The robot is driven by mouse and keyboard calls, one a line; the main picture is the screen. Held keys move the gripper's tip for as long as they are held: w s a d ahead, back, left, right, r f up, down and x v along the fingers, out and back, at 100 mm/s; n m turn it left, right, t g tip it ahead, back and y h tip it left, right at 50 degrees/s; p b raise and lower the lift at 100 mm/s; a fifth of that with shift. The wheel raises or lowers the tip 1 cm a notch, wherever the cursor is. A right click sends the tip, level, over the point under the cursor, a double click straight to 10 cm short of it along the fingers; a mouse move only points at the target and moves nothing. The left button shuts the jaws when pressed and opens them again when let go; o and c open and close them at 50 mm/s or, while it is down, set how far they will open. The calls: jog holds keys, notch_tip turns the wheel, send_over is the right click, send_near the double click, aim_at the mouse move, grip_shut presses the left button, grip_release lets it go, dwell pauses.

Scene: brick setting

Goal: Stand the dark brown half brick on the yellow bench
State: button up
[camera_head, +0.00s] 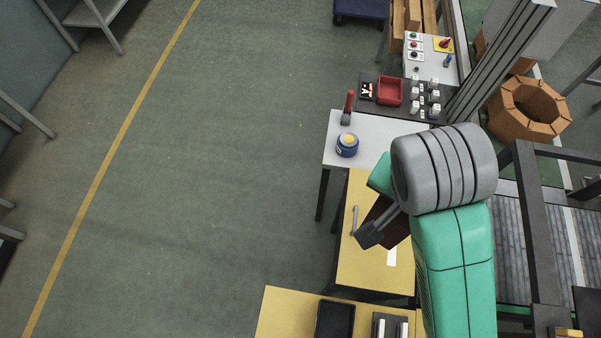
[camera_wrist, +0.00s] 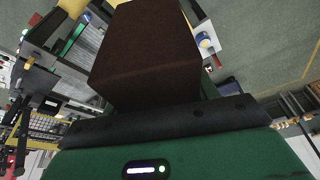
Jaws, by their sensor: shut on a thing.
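My gripper (camera_head: 372,232) is shut on the dark brown half brick (camera_wrist: 140,45). The brick fills the upper middle of the wrist view and hides the fingertips. In the head view only a dark reddish part of the brick (camera_head: 377,210) shows beside my gripper, over the yellow bench (camera_head: 350,272). I cannot tell how high the brick is above the bench top. A second yellow bench top (camera_head: 278,312) is at the bottom of the head view; the frames do not show which one is meant.
A silver tool (camera_head: 354,219) and a white sheet (camera_head: 392,257) lie on the middle yellow bench. A black tray (camera_head: 334,320) is on the front one. A white table (camera_head: 335,150) with a blue tin (camera_head: 347,145) stands behind. A roller conveyor (camera_head: 515,240) is at right.

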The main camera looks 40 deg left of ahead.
jog(key=w+a+f+b, duration=0.2)
jog(key=w+f+b, duration=0.3)
jog(key=f, duration=0.3)
jog(key=w+a+f+b, duration=0.1)
jog(key=w+f+b, duration=0.4)
jog(key=f, duration=0.3)
jog(key=s+f+b, duration=0.2)
jog(key=f, duration=0.8)
jog(key=s+f+b, duration=0.2)
jog(key=f+b, duration=0.1)
jog(key=f, duration=0.6)
jog(key=s+a+f+m, duration=0.2)
jog(key=s+a+f, duration=0.1)
jog(key=s+f, duration=1.1)
jog(key=s+r+m+h, duration=0.1)
jog(key=s+r+m, duration=0.15)
jog(key=s, duration=1.85)
jog(key=shift+m, duration=0.25)
jog(key=f, duration=0.3)
jog(key=f+b, duration=0.1)
jog(key=f, duration=0.2)
jog(key=f+b, duration=0.1)
jog(key=f, duration=0.3)
jog(key=shift+w+d, duration=0.25)
jog(key=shift+d, duration=0.1)
